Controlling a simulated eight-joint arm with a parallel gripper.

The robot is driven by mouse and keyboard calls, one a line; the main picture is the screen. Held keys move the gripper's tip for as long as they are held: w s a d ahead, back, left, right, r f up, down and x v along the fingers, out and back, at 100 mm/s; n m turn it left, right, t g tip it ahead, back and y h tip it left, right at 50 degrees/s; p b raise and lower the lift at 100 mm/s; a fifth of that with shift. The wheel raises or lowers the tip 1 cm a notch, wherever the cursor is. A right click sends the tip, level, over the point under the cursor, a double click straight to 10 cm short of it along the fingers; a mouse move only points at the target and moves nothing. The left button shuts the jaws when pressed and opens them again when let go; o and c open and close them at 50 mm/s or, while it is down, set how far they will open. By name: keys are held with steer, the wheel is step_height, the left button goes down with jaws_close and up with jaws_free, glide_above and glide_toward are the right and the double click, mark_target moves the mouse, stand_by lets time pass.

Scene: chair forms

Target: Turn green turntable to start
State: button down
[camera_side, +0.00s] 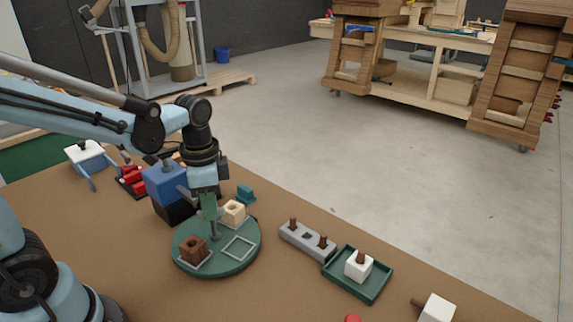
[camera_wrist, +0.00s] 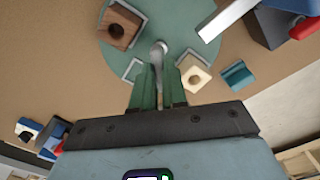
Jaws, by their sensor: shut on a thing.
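The green turntable (camera_side: 222,262) is a round disc on the brown table, with square outlines marked on its top. It also shows in the wrist view (camera_wrist: 120,60). A dark brown block with a hole (camera_side: 193,250) and a pale wood block with a hole (camera_side: 233,213) sit on it. A grey upright knob (camera_wrist: 159,50) stands near the disc's middle. My gripper (camera_side: 212,222) points down over the disc with its green fingers shut on this knob. The fingers hide part of the knob.
A blue and black block-like fixture (camera_side: 165,185) stands just behind the disc. A small teal piece (camera_side: 246,194) lies beyond it. To the right are a grey holder with brown pegs (camera_side: 307,242) and a green tray (camera_side: 362,287) with a white block. Table between is clear.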

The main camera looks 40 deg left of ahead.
steer(key=shift+m, duration=1.1)
steer(key=c, duration=1.2)
jaws_free()
steer(key=shift+o, duration=0.2)
steer(key=shift+r, duration=0.1)
step_height(320, 180, up, 12)
step_height(320, 180, down, 7)
steer(key=s+d+n+t, duration=0.1)
steer(key=d+n+t, duration=0.1)
steer(key=n+t, duration=0.5)
steer(key=shift+n, duration=1)
